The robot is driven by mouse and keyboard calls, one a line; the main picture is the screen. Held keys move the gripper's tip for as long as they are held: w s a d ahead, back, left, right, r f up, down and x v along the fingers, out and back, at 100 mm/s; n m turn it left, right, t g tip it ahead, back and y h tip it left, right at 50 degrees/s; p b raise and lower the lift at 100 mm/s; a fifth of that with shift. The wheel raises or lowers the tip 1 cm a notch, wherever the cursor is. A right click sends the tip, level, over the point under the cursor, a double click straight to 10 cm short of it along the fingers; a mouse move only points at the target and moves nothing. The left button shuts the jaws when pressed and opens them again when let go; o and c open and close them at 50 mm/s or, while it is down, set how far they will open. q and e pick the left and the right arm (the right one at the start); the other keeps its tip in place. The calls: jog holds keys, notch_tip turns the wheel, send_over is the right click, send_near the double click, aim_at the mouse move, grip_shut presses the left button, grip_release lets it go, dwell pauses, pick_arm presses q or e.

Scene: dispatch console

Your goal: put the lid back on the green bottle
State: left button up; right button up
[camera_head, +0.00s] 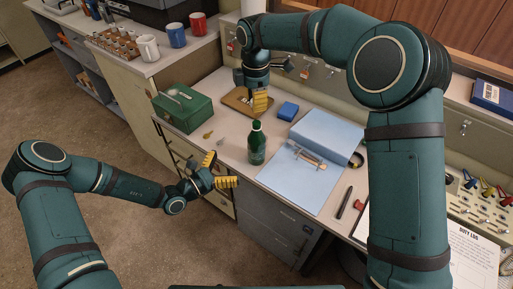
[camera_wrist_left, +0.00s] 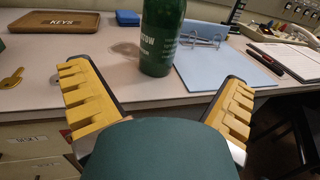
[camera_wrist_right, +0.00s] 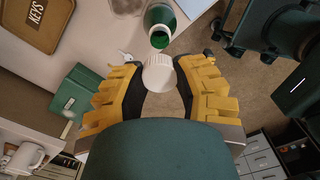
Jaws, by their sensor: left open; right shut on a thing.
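The green bottle (camera_head: 257,147) stands upright on the desk, left of the blue folder. It also shows in the left wrist view (camera_wrist_left: 161,38), its top cut off. In the right wrist view its open mouth (camera_wrist_right: 160,39) faces the camera. My right gripper (camera_head: 260,101) is shut on the white lid (camera_wrist_right: 158,74), near the bottle's mouth and apart from it in that view. The lid is hidden in the head view. My left gripper (camera_head: 223,172) is open and empty at the desk's front edge, with the bottle beyond its fingers.
A blue folder (camera_head: 302,176) with a ring binder lies right of the bottle. The KEYS tray (camera_head: 237,103) and a blue box (camera_head: 288,111) are behind. A green metal box (camera_head: 183,108) sits at the left, with small keys on the desk near it.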

aim_at(249, 151)
pick_arm(q)
jog(key=x, duration=1.2)
jog(key=c, duration=1.4)
